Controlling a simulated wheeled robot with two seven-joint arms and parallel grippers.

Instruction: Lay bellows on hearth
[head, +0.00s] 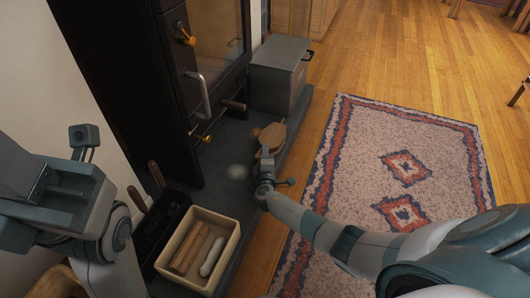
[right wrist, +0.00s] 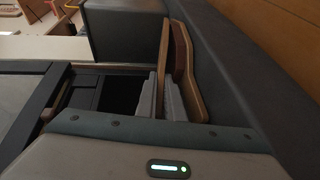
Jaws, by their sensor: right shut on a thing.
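The bellows (head: 269,136), with pale wooden boards, are over the dark grey hearth slab (head: 236,150) in front of the stove. My right gripper (head: 265,160) is shut on them. In the right wrist view the bellows (right wrist: 189,75) show edge-on, with a dark red-brown middle between wooden boards, beside the gripper fingers (right wrist: 161,97). I cannot tell whether the bellows touch the slab. My left arm is at the left edge of the head view; its fingers do not show clearly.
A black stove (head: 150,75) with metal handles stands behind the hearth. A grey lidded box (head: 277,80) stands at the slab's far end. A cream crate (head: 232,238) holding logs and a pale roll is near, beside a black holder (head: 160,225). A patterned rug (head: 400,140) lies right.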

